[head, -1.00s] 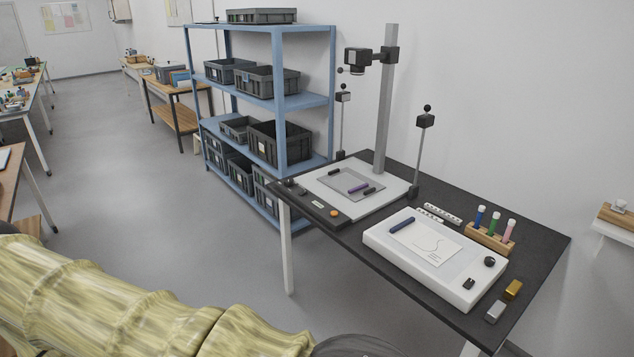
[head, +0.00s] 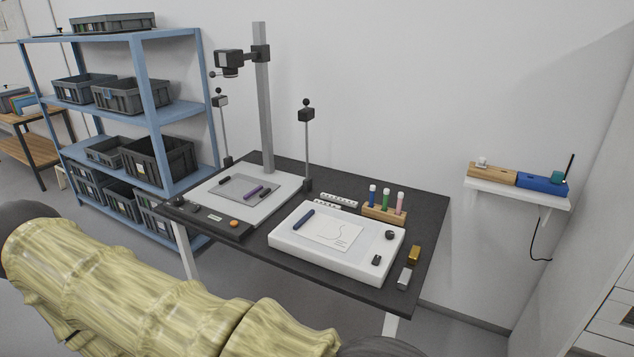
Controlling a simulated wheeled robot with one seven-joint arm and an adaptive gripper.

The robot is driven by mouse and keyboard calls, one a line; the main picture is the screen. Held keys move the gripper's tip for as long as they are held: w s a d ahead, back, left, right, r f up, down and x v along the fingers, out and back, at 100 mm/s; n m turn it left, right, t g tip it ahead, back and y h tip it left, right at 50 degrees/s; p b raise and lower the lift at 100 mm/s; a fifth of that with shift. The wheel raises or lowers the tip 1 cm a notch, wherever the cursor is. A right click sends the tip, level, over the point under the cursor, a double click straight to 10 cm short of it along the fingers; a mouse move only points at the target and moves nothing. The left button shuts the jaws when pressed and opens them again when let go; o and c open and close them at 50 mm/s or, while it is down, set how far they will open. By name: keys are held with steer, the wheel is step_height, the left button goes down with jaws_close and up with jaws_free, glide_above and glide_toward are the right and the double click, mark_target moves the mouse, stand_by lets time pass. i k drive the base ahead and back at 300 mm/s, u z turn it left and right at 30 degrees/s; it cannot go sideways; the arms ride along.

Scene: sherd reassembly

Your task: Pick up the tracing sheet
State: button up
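The tracing sheet (head: 335,233) is a thin white sheet with a curved drawn line and a few small lines of marks. It lies flat on the white light box (head: 300,252) on the dark table. A dark blue pen-like rod (head: 303,219) lies at the sheet's left edge; whether it rests on the sheet is hard to tell. My arm in its yellowish sleeve crosses the lower left of the head view, well in front of the table. My gripper is not in view.
A copy stand (head: 264,110) with a camera rises from a grey base at the table's left. A wooden block (head: 384,213) holds coloured markers behind the light box. Gold (head: 414,254) and silver (head: 404,278) blocks lie at its right. Blue shelving (head: 150,95) stands left; a wall shelf (head: 517,192) hangs right.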

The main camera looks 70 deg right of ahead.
mark_target(240, 189)
steer(key=z, duration=1.55)
